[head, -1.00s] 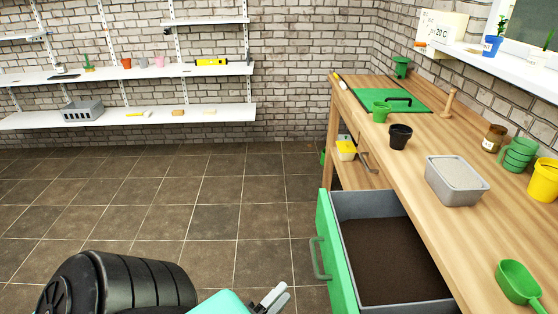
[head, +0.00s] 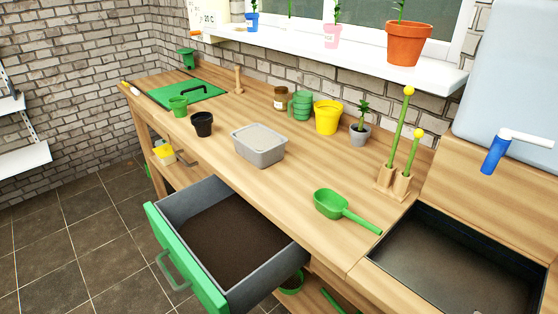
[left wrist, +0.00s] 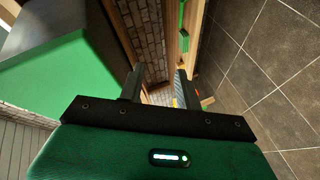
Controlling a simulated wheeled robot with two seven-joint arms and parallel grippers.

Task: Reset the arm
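My left gripper (left wrist: 157,84) shows in the left wrist view. Its two dark fingers stand apart with nothing between them, so it is open and empty. A large green surface (left wrist: 50,90) is close on the left of that view, and I cannot tell for sure what it belongs to. Neither gripper shows in the head view. My right gripper is in neither current view.
The drawer with a green front (head: 180,262) is pulled out below the wooden workbench (head: 310,170) and holds dark soil. A grey tub (head: 258,152), a green scoop (head: 335,205) and pots stand on top. A sink (head: 455,262) is at right. Open tiled floor (head: 70,230) lies left.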

